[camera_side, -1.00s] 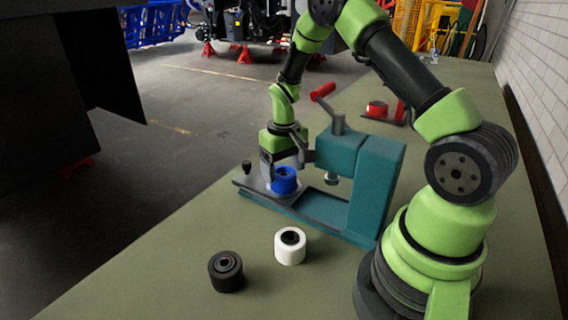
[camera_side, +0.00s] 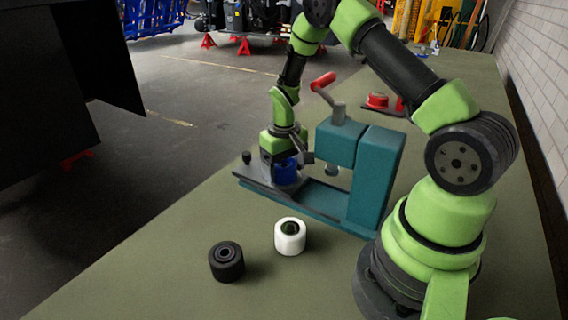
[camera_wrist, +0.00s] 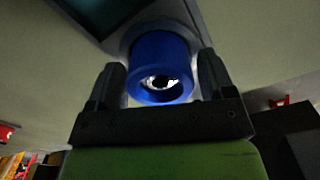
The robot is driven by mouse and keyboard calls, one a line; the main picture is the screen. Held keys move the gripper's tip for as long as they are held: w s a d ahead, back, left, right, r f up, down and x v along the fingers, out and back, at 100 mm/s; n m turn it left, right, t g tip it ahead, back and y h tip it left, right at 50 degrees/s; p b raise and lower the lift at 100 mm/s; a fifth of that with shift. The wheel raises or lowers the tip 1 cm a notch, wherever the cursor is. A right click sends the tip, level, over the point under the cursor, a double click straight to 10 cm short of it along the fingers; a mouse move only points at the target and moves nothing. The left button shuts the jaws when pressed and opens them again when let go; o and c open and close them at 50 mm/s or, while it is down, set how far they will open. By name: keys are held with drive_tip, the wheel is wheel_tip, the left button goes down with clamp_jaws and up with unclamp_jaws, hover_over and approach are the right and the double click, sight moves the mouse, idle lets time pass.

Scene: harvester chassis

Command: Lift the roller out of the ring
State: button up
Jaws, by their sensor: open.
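A blue roller (camera_side: 287,173) stands upright on the grey plate at the left end of the teal press. In the wrist view the blue roller (camera_wrist: 160,60) shows its round end with a central hole. My gripper (camera_side: 283,162) points down over it from above. In the wrist view my gripper (camera_wrist: 160,64) is open, with one finger on each side of the roller and a small gap visible at both sides. A grey rim (camera_wrist: 126,42) shows around the roller's far end; I cannot tell how deep the roller sits in the ring.
The teal press (camera_side: 375,180) with a red-handled crank (camera_side: 322,81) stands close to the right of my gripper. A white roller (camera_side: 290,238) and a black roller (camera_side: 227,262) stand on the green bench in front. A red part (camera_side: 377,100) lies behind the press.

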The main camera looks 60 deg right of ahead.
drive_tip(key=shift+f, duration=0.2)
drive_tip(key=shift+r, duration=0.1)
idle(0.6)
drive_tip(key=c, duration=0.7)
drive_tip(key=shift+r, duration=3.5)
drive_tip(key=shift+c, duration=0.2)
